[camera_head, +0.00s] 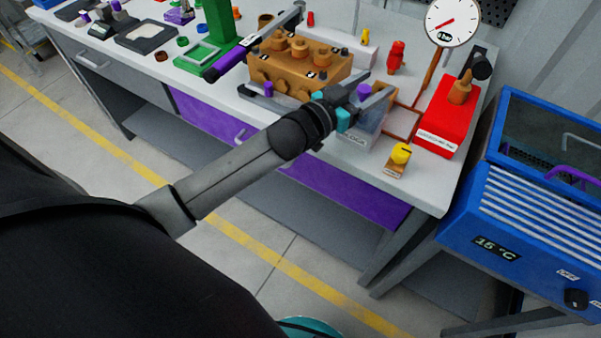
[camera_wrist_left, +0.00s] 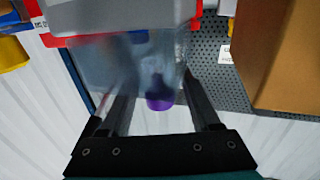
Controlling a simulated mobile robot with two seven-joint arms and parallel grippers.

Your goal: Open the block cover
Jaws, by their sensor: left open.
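The block cover appears to be the clear box-like cover (camera_head: 366,128) at the right end of the brown pump block (camera_head: 290,72) on the bench. It has a purple knob (camera_head: 364,91). My left gripper (camera_head: 368,92) is open, with its fingers on either side of the knob. In the left wrist view, the purple knob (camera_wrist_left: 160,103) shows between the two fingers (camera_wrist_left: 162,100), below the see-through cover (camera_wrist_left: 100,62). I cannot tell whether the fingers touch it. My wrist hides part of the cover and block. My right gripper is not in view.
A yellow-knobbed valve (camera_head: 400,155) stands at the bench's front edge. A red box (camera_head: 447,115) and a pressure gauge (camera_head: 452,20) are to the right. A green press (camera_head: 222,35) stands left of the block.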

